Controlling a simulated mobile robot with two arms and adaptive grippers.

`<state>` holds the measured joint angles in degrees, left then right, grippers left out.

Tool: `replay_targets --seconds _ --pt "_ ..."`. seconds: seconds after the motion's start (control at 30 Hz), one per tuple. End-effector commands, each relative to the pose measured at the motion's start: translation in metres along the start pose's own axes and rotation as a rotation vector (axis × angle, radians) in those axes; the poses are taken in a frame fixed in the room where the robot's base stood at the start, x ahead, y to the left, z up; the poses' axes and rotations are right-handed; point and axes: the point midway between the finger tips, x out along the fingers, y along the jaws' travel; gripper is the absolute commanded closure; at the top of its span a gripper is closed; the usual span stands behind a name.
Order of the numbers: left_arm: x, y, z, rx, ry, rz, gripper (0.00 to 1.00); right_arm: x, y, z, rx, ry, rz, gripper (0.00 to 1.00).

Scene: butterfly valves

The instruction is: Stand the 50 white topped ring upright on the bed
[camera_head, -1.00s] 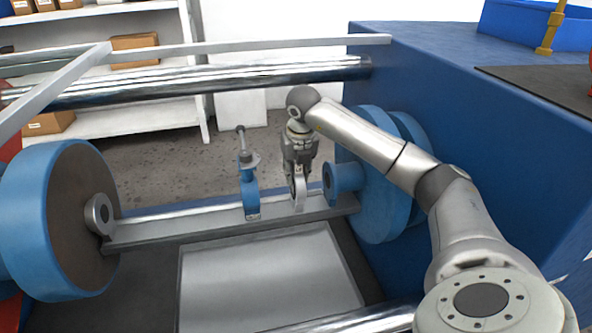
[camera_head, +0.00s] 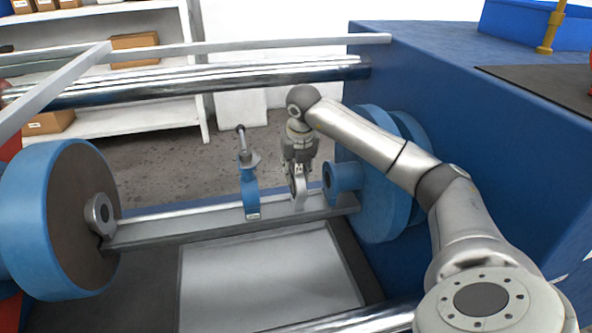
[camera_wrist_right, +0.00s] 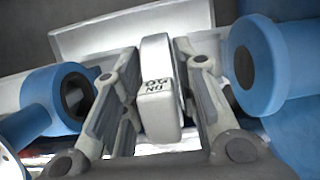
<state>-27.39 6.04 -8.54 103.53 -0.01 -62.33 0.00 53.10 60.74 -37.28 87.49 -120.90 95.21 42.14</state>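The 50 ring (camera_wrist_right: 160,95) is a narrow grey-white ring. Its white top, marked DN 50, faces my right wrist camera. In the head view, the ring (camera_head: 298,188) is upright, low over or on the metal bed (camera_head: 180,232); I cannot tell whether its underside touches. My right gripper (camera_wrist_right: 158,55) points down, with its fingers close against both sides of the ring, and it appears shut on it. In the head view, my right gripper (camera_head: 298,172) hides the ring's upper part. My left gripper is not in view.
A blue butterfly valve with a lever (camera_head: 249,190) stands on the bed left of the ring. A blue flanged hub (camera_head: 343,178) is close on its right. A large blue disc (camera_head: 55,220) is at the far left. A polished bar (camera_head: 210,80) crosses behind.

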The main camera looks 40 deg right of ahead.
Motion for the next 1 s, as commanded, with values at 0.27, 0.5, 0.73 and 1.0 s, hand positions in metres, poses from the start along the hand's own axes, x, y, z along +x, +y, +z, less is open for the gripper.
replay_targets --seconds 0.27,0.5,0.73,1.0 --pt "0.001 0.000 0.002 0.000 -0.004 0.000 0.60 0.000 0.000 0.000 0.000 0.000 0.000 0.68" --pt "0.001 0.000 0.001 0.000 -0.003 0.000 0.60 0.000 0.000 0.000 0.000 0.000 0.000 0.47" --pt "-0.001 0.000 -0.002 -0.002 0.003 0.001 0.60 0.001 0.000 -0.001 0.000 0.002 -0.001 0.47" --pt "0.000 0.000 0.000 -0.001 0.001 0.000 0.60 -0.034 0.000 0.001 -0.001 -0.004 0.002 0.47"
